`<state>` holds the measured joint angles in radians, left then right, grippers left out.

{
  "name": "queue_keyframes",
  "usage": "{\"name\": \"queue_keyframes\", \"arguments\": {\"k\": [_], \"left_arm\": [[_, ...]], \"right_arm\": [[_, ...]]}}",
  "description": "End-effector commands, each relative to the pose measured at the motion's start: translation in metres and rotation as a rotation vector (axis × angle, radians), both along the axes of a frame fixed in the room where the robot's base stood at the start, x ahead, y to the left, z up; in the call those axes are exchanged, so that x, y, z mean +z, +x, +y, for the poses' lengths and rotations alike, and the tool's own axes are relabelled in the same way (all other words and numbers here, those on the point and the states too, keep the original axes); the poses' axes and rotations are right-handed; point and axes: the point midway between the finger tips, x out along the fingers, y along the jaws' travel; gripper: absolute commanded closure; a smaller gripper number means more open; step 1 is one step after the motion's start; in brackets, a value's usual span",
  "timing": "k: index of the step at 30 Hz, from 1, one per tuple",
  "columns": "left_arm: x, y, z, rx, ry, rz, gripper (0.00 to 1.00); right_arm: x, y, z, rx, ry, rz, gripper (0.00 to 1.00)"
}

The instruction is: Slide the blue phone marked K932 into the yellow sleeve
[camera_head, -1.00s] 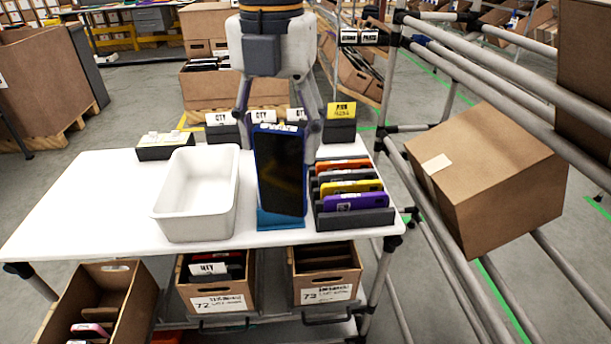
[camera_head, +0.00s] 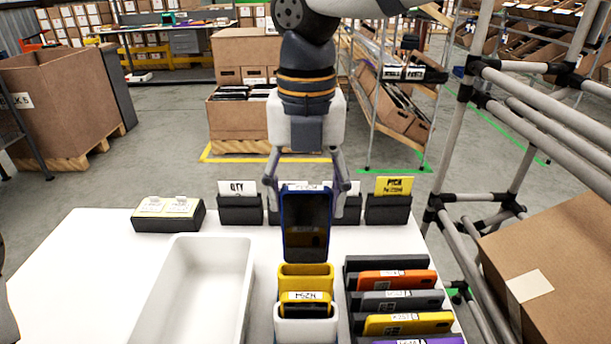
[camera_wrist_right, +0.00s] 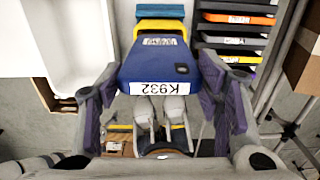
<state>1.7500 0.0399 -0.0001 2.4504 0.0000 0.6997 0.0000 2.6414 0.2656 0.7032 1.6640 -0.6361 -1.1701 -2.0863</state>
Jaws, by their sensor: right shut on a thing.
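The blue phone marked K932 (camera_head: 306,228) is upright, its dark screen facing the head camera. My right gripper (camera_head: 306,187) is shut on its upper part, one finger at each side. The right wrist view shows the phone (camera_wrist_right: 155,66) with its K932 label between the fingers (camera_wrist_right: 160,103). The yellow sleeve (camera_head: 306,271) is on the table, just below the phone's lower end in the head view. I cannot tell whether they touch. A yellow labelled piece and a white holder (camera_head: 306,325) are in front of it. My left gripper is not in view.
An empty white bin (camera_head: 245,290) stands left of the sleeve. A dark rack with orange, grey, yellow and purple phones (camera_head: 397,280) is close on the right. Dark card holders (camera_head: 388,209) line the back. The table's left part (camera_head: 75,270) is clear.

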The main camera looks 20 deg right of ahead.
Motion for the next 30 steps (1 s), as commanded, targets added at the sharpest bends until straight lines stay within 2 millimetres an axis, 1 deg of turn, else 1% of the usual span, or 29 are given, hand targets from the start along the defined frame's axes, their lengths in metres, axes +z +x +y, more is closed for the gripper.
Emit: {"name": "queue_keyframes", "arguments": {"k": [1, 3, 13, 30], "left_arm": [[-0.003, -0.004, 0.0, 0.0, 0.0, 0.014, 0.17], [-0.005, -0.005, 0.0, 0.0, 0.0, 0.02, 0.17], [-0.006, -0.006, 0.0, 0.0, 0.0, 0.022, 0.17], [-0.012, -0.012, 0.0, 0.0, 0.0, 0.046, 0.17]], "right_arm": [[-0.008, 0.0, 0.0, 0.0, 0.0, 0.007, 0.65], [-0.015, 0.0, 0.0, 0.0, 0.0, 0.007, 0.65], [-0.043, 0.0, 0.0, -0.001, 0.0, 0.004, 0.65], [-0.095, 0.0, 0.0, -0.001, 0.0, 0.006, 0.65]]}}
